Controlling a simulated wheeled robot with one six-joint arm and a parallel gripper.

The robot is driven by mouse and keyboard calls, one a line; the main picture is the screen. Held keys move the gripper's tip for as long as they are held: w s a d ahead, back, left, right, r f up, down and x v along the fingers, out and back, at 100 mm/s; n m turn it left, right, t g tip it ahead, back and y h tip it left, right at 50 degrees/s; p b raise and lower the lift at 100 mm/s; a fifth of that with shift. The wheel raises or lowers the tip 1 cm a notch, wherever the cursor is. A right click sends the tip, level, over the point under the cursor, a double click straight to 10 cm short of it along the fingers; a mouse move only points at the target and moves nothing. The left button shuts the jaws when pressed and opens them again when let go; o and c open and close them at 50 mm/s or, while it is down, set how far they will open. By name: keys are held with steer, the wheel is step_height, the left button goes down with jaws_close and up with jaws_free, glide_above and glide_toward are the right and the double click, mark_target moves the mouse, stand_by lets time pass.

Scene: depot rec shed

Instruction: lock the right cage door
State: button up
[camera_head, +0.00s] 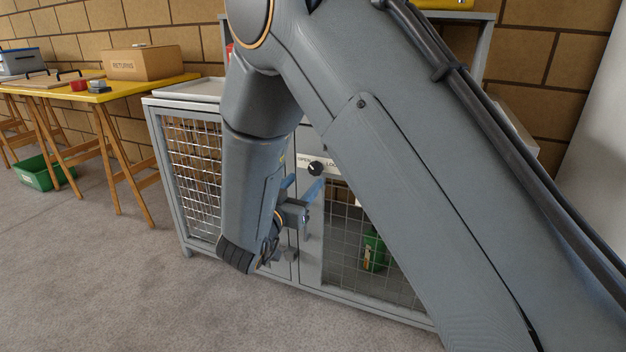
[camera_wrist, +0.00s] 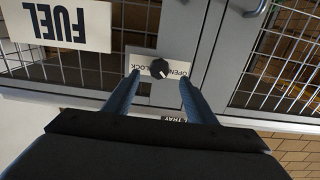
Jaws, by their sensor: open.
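The right cage door (camera_head: 345,250) has a grey frame and wire mesh and looks closed. In the wrist view, which is turned over, its mesh (camera_wrist: 75,72) is on the left with a white FUEL sign (camera_wrist: 68,24). A round black knob (camera_head: 315,168) sits on a white plate lettered OPEN and LOCK, above the mesh. In the wrist view the knob (camera_wrist: 159,68) lies between my blue fingers; I cannot read its pointer surely. My gripper (camera_head: 303,185) is open in front of the cage, its fingertips (camera_wrist: 158,77) either side of the knob, contact not visible.
The left cage door (camera_head: 190,165) stands beside it. A green can (camera_head: 374,250) is behind the right mesh. A yellow trestle table (camera_head: 110,91) with a RETURNS box (camera_head: 142,63) stands to the left, a green crate (camera_head: 45,172) under it. The floor in front is clear.

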mark_target(314, 171)
steer(key=b+x, duration=0.2)
steer(key=x, duration=0.4)
steer(key=shift+w+d, duration=0.15)
steer(key=shift+w, duration=0.25)
steer(key=shift+c, duration=0.4)
jaws_close()
